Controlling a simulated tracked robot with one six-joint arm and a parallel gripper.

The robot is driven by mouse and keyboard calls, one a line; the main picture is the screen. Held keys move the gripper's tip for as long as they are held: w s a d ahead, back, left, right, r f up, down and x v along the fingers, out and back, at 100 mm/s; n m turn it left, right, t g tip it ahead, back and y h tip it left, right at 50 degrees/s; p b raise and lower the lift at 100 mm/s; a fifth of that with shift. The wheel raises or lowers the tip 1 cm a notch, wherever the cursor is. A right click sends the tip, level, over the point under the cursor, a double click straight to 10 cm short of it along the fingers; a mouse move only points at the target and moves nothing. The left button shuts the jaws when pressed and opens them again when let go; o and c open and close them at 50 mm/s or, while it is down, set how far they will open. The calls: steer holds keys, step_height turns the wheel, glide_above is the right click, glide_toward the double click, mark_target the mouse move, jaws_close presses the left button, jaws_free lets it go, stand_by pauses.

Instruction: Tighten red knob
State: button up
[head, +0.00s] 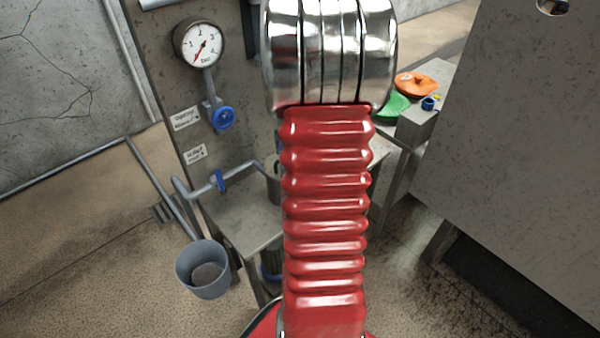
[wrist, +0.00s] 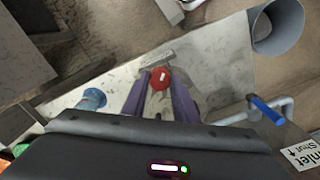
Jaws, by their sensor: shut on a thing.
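The red knob (wrist: 161,78) shows in the wrist view as a small round cap with a pale mark on top, above a grey metal surface (wrist: 216,72). My gripper (wrist: 160,84) has its two purple fingers on either side of the knob, shut on it. The knob's lower part is hidden. In the head view my red ribbed arm covers the middle of the picture, and neither the knob nor my gripper can be seen there.
A gauge (head: 200,45) and a blue valve wheel (head: 223,118) are on the panel at left. A blue-handled inlet valve (head: 219,181) is below them. A grey bucket-like cup (head: 203,270) stands lower left. Orange (head: 416,85) and green (head: 393,106) discs lie right of my arm.

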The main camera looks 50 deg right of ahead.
steer(key=o, duration=0.7)
steer(key=shift+w+d+r, duration=0.1)
steer(key=shift+w+d, duration=0.05)
steer(key=shift+c, duration=0.2)
steer(key=o, duration=0.4)
step_height(320, 180, up, 14)
steer(key=shift+f, duration=0.2)
step_height(320, 180, up, 9)
stand_by(0.5)
stand_by(0.4)
